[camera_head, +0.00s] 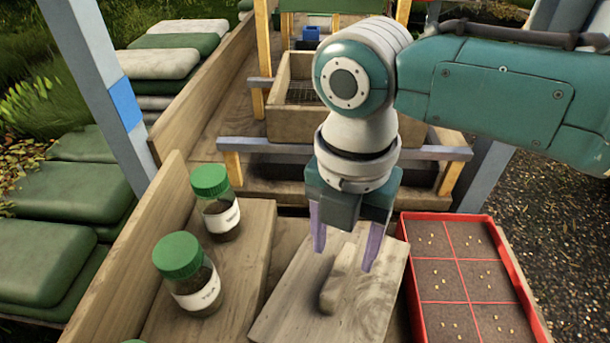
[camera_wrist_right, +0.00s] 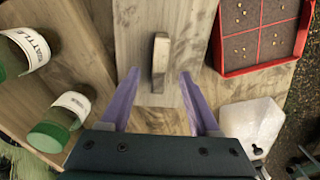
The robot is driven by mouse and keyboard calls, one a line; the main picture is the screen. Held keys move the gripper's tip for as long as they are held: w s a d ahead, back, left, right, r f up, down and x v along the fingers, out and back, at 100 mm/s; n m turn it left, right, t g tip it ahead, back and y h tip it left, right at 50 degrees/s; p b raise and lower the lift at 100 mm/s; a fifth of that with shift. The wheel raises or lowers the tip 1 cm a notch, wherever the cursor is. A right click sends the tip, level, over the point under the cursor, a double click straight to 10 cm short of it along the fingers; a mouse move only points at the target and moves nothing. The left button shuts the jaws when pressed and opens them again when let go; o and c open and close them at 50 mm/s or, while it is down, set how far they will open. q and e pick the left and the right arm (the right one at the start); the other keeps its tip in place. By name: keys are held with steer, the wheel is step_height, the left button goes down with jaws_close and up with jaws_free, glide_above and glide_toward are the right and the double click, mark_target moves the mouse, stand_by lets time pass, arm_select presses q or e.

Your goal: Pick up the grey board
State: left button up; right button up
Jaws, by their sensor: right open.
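The grey board (camera_head: 288,308) is a flat, greyish wooden plate with a raised wooden bar handle (camera_head: 338,285) along its middle. It lies on the wooden bench, between the jars and the red tray. In the right wrist view the board (camera_wrist_right: 192,45) is upper centre, its handle (camera_wrist_right: 159,62) upright in the picture. My right gripper (camera_head: 343,259) points down above the board, its two purple fingers open. In the wrist view its fingertips (camera_wrist_right: 158,74) are on either side of the handle's line, with gaps showing. My left gripper is not in view.
Two green-lidded jars (camera_head: 183,272) (camera_head: 215,203) stand left of the board. A red seed tray (camera_head: 412,270) lies close on its right. A wooden crate (camera_head: 292,125) stands behind.

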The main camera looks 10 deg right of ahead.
mark_target(340, 268)
steer(key=f, duration=0.5)
steer(key=shift+s+f+b, duration=0.2)
steer(key=shift+f+b, duration=0.1)
steer(key=shift+b, duration=0.05)
jaws_close()
stand_by(0.4)
